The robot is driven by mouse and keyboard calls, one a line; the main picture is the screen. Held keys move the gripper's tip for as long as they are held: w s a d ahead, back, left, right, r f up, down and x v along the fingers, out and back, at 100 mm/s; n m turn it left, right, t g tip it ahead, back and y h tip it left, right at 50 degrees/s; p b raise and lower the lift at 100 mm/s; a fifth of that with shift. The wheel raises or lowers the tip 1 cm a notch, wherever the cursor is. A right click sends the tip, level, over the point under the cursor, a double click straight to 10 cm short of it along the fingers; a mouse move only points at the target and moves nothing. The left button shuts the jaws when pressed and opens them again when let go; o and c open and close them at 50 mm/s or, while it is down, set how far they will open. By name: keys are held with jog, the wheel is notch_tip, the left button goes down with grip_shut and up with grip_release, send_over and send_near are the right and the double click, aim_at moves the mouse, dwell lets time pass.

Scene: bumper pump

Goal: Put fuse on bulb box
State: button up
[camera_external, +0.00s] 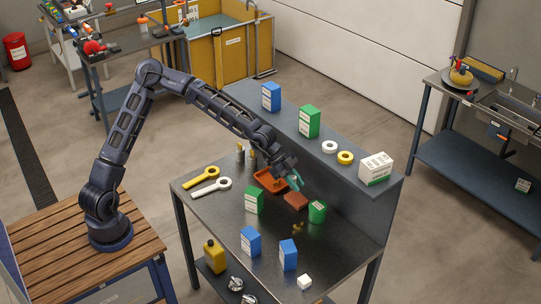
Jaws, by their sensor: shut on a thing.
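My gripper (291,175) is over the dark workbench (215,212), near the orange tray (265,184). It is shut on a small teal thing (295,182), tilted at the fingertips; I cannot tell whether this is the fuse. Which carton is the bulb box is unclear, as the labels are too small to read. A green carton (254,200) and two blue cartons, one left (250,241) and one right (288,255), stand on the bench. On the raised shelf stand a blue carton (270,97), a green carton (309,122) and a white-green box (376,168).
A red-brown block (296,201) and a green can (317,211) are right of the gripper. Small yellowish bits (298,227) lie in front. Yellow (201,178) and white (211,188) ring-ended tools lie left. White (330,147) and yellow (345,158) rolls sit on the shelf.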

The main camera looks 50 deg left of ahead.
jog(key=s+d+r+m+g, duration=0.1)
jog(key=s+d+m+g, duration=0.45)
jog(key=d, duration=0.85)
jog(key=m, duration=0.3)
send_over(306, 282)
jog(key=shift+g, duration=0.45)
notch_tip(306, 282, down, 20)
jog(key=shift+r, duration=0.25)
jog(key=shift+f, duration=0.1)
jog(key=o, duration=1)
jog(key=shift+r, duration=0.2)
jog(key=v, duration=1.2)
